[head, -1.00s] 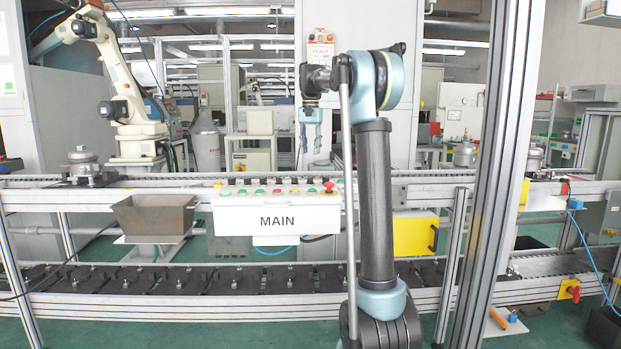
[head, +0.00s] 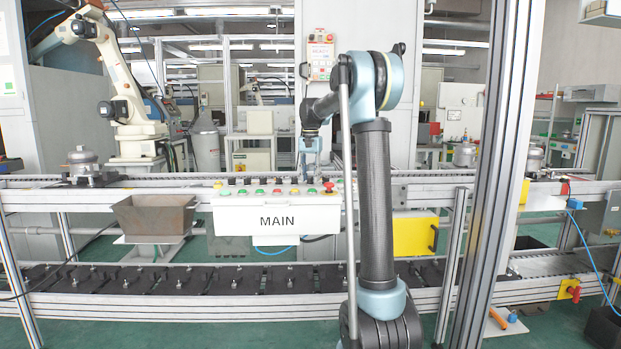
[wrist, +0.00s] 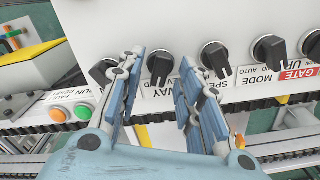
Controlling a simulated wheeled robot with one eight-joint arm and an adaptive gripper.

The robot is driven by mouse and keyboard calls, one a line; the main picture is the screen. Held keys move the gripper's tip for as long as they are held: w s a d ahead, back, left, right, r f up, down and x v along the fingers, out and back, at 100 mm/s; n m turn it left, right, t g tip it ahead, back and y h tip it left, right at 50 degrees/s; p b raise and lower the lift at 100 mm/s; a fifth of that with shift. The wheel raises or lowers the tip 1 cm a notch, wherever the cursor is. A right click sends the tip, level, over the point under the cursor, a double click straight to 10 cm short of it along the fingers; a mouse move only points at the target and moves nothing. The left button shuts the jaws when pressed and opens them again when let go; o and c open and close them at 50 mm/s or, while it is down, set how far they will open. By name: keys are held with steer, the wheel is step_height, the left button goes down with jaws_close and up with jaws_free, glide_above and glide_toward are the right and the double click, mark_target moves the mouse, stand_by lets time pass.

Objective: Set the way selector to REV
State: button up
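The way selector (wrist: 159,66) is a black rotary knob on the white control panel (wrist: 150,20). A partly covered label reading like "WAY" sits below it in the wrist view. My gripper (wrist: 161,62) is open, with one finger on each side of this knob in the picture. Whether the fingers touch it is unclear. Its position marks, including REV, are hidden or unreadable. In the head view my gripper (head: 309,172) points down above the back of the MAIN control box (head: 275,215).
More black knobs flank it in the wrist view: a speed knob (wrist: 215,57) close to the right finger, a mode knob (wrist: 270,48), and a knob (wrist: 103,70) beside the left finger. Green (wrist: 57,115) and orange (wrist: 82,110) buttons lie at left. A red button (head: 329,187) tops the box.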

jaws_close()
steer(key=n, duration=0.4)
steer(key=shift+a+n, duration=0.15)
steer(key=shift+n, duration=2.25)
jaws_free()
